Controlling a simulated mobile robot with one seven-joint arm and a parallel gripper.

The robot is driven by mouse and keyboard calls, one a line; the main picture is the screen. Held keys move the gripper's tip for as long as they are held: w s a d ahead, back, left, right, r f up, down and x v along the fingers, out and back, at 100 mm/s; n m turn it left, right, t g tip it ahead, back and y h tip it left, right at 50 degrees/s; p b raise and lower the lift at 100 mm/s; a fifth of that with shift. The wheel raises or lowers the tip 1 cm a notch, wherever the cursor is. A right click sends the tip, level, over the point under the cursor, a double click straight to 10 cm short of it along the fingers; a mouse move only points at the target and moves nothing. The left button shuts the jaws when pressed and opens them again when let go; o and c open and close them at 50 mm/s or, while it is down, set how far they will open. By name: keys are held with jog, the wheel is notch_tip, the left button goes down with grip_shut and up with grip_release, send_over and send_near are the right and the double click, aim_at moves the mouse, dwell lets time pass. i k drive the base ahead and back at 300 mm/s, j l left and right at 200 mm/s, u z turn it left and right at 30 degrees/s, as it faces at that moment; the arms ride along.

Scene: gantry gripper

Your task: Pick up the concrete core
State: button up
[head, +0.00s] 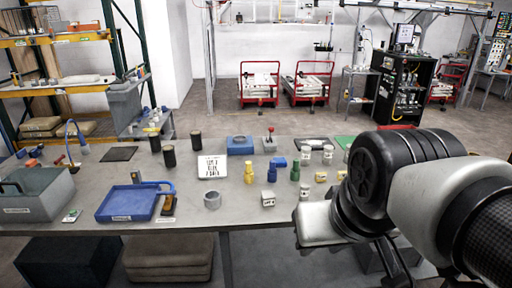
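A short grey cylinder (212,201), which looks like the concrete core, stands upright on the grey table near its front edge, left of the middle. Its top looks darker and recessed. Nothing touches it. My gripper (392,268) is at the lower right, in front of the table's right part, well apart from the grey cylinder. My arm hides much of the gripper, and I cannot tell how its fingers stand.
A blue tray (112,214) and a grey bin (30,200) are left of the cylinder. Black cylinders (169,156) stand behind left.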

aim_at(305, 187)
jog(key=i+l+z, duration=0.25)
jog(key=i, duration=0.25)
jog(key=i+l+z, duration=0.3)
jog(key=i, duration=0.25)
jog(key=j, duration=0.1)
